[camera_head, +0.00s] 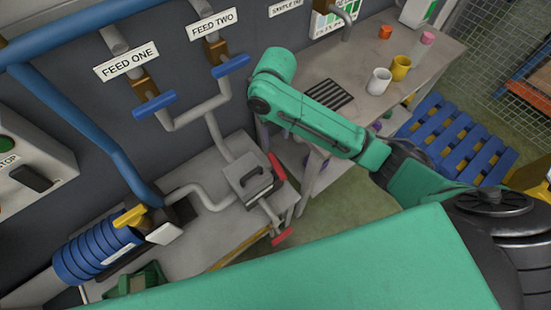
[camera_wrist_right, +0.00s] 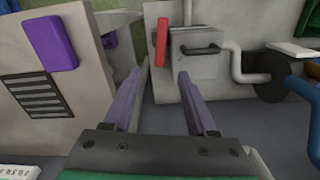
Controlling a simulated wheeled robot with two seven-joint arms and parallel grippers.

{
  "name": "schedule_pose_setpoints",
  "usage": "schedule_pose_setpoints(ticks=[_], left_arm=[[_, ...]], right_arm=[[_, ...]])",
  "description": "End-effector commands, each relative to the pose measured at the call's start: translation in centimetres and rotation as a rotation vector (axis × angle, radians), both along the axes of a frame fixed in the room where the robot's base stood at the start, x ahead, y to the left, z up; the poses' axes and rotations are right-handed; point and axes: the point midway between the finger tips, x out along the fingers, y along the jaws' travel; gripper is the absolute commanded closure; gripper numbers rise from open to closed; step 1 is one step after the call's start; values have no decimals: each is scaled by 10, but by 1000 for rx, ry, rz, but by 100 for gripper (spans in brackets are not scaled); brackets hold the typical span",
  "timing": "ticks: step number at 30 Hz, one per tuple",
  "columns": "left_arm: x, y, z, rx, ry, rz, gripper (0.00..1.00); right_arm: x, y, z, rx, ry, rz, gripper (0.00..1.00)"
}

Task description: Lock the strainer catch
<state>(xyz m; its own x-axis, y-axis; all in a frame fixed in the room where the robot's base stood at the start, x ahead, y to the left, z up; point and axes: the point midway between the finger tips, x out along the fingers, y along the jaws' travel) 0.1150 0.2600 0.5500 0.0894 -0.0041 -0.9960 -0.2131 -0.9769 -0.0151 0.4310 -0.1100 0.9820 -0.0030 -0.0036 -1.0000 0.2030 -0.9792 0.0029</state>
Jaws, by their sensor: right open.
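The strainer is a grey box (camera_head: 248,177) with a black handle on its lid, on the low bench in the head view. It also shows at the top centre of the right wrist view (camera_wrist_right: 205,68). A red bar (camera_head: 276,167), which looks like the catch, is at the box's right edge; it stands upright left of the black handle in the wrist view (camera_wrist_right: 162,45). My right gripper (camera_wrist_right: 163,70) is open and empty, with its fingertips pointing toward the red bar; the exact gap is unclear. Its fingers are mostly hidden in the head view. My left gripper is not in view.
A red T-handle (camera_head: 283,236) sticks out at the bench front. Grey pipes and blue valve handles (camera_head: 153,104) are on the wall. A sink bench with mugs (camera_head: 379,81) is at right.

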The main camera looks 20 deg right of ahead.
Motion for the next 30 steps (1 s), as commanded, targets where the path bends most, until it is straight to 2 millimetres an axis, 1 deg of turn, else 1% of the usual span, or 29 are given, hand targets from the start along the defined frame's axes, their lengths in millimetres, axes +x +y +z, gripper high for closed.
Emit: schedule_pose_setpoints(ticks=[2, 5, 12, 15, 18, 22, 29, 30], left_arm=[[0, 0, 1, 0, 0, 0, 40], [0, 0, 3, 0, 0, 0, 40], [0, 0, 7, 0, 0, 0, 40], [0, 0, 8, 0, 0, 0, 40], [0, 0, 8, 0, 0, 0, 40], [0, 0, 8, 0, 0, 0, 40], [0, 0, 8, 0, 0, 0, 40], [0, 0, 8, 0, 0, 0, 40]], right_arm=[[-1, 0, -7, -3, 5, -1, 43], [-2, -1, -26, -2, 7, -2, 43], [-2, -1, -90, -2, 5, 0, 43], [-1, -1, -115, -2, 3, 0, 43], [-1, 0, -133, 1, 1, 0, 43], [-1, 0, -143, 1, -2, 1, 43], [0, 0, -144, 3, -3, 1, 43], [0, 0, -144, 3, -3, 1, 58]])
